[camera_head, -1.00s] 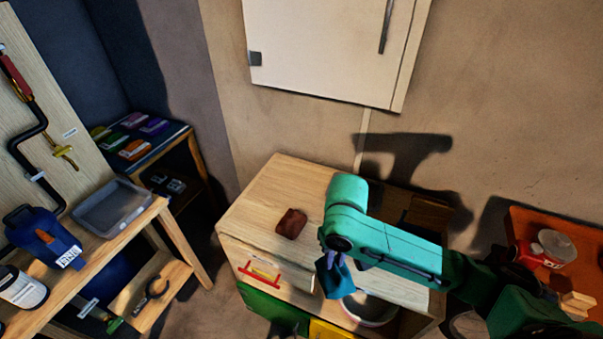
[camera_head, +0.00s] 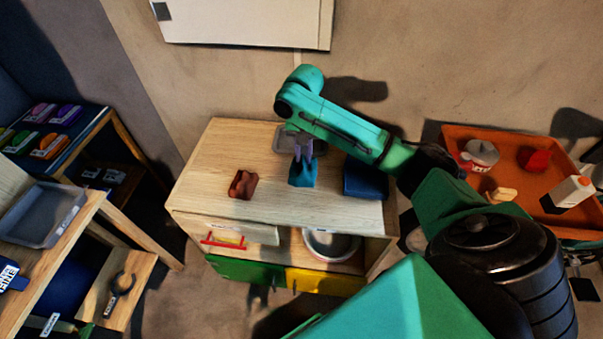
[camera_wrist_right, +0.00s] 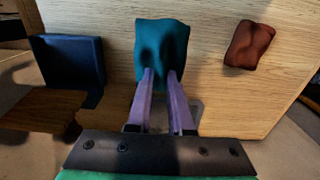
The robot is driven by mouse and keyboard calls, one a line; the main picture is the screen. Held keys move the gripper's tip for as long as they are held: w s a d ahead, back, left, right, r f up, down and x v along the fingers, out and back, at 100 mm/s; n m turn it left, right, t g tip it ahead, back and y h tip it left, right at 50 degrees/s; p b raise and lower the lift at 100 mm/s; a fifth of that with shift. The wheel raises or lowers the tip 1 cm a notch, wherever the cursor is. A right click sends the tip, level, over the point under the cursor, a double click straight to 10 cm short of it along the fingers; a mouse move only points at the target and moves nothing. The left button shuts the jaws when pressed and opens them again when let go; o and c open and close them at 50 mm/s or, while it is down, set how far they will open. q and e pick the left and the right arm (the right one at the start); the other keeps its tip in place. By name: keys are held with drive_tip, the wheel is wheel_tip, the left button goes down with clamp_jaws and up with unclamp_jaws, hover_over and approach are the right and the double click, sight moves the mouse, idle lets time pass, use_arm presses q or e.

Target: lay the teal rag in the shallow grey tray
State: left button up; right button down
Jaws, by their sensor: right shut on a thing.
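My right gripper (camera_head: 303,158) is shut on the teal rag (camera_head: 302,176), over the top of the wooden cabinet. In the right wrist view, the gripper fingers (camera_wrist_right: 160,74) pinch the near part of the rag (camera_wrist_right: 162,38). I cannot tell whether the rag touches the cabinet top. A shallow grey tray (camera_head: 286,137) lies on the cabinet just behind the gripper and is partly covered by it. Another shallow grey tray (camera_head: 42,220) sits on the workbench at the left, looking empty. My left gripper is not in view.
A red-brown cloth (camera_head: 243,184) lies left of the rag on the cabinet top (camera_head: 215,160). A dark blue block-like thing (camera_head: 363,178) is to the right. An orange tray (camera_head: 463,137) with several items stands further right. The cabinet's left part is clear.

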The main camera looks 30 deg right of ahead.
sight(304, 174)
wheel_tip(304, 174, down, 8)
drive_tip(key=shift+f, duration=0.25)
drive_tip(key=shift+f, duration=0.1)
drive_tip(key=c, duration=0.8)
unclamp_jaws()
